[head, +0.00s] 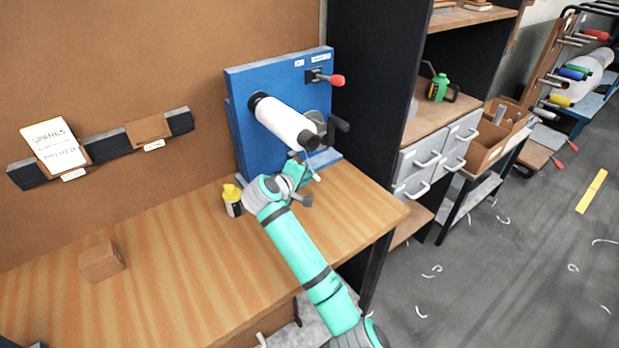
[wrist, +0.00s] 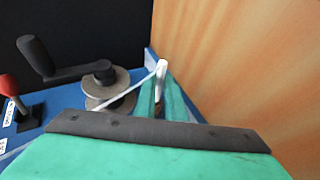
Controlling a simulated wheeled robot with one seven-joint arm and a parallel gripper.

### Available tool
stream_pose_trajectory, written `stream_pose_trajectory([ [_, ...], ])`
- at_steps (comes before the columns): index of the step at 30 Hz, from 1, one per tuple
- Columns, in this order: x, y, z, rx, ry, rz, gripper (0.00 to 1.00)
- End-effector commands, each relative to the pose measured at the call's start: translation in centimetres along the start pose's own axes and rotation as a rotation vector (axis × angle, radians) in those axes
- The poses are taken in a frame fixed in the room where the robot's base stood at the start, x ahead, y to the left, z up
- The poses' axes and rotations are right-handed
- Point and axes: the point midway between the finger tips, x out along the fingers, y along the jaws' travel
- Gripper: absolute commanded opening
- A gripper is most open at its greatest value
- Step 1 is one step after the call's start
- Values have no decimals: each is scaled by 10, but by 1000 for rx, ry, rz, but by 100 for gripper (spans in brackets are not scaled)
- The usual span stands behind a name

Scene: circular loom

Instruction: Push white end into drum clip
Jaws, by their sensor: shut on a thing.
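The white end (wrist: 161,68) of a pale thread stands upright between my gripper's (wrist: 161,92) two green fingers, which are shut on it. It also shows as a small white tip beside my gripper (head: 300,170) in the head view. The thread (wrist: 133,91) runs taut from it to a grey spool-like drum (wrist: 122,82) with a black hub and crank. In the head view, a white roll (head: 284,120) on the blue board (head: 243,90) stands in front of part of the grey drum. I cannot make out the clip. The white end is apart from the drum.
A black crank handle (wrist: 35,55) and a red-knobbed lever (wrist: 10,88) stick out near the drum. A yellow bottle (head: 232,200) stands left of my gripper. A wooden block (head: 102,262) sits on the bench (head: 180,265), whose middle is clear. A dark shelf side rises at right.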

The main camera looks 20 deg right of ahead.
Motion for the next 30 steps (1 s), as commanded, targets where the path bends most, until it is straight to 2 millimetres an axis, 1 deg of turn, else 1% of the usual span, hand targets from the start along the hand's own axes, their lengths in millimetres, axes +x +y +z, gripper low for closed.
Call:
stream_pose_trajectory([
  [6, 2, 0, -4, 0, -1, 0, 0],
  [20, 2, 0, -4, 0, 0, 0, 0],
  [30, 6, 0, -11, 0, -2, 0, 0],
])
